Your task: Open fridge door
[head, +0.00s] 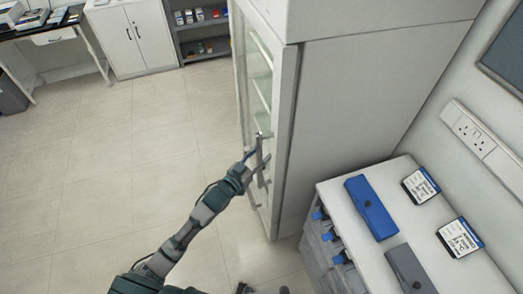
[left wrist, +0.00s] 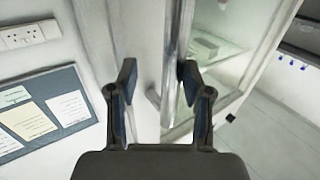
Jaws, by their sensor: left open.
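The fridge (head: 350,100) is a tall white cabinet right of centre in the head view. Its glass-fronted door (head: 258,85) faces left, with shelves showing through the glass. I cannot tell whether the door is fully closed. My left gripper (head: 260,160) is at the door front near the handle, which it partly hides. In the left wrist view the left gripper (left wrist: 157,78) is open, its two fingers apart. The grey door handle (left wrist: 153,97) shows between the fingers; I cannot tell whether they touch it.
A low white cabinet (head: 335,195) with blue and grey cases on top stands right of the fridge. The tiled floor (head: 120,150) on the left is clear. A white cupboard (head: 130,40) and a desk stand at the back.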

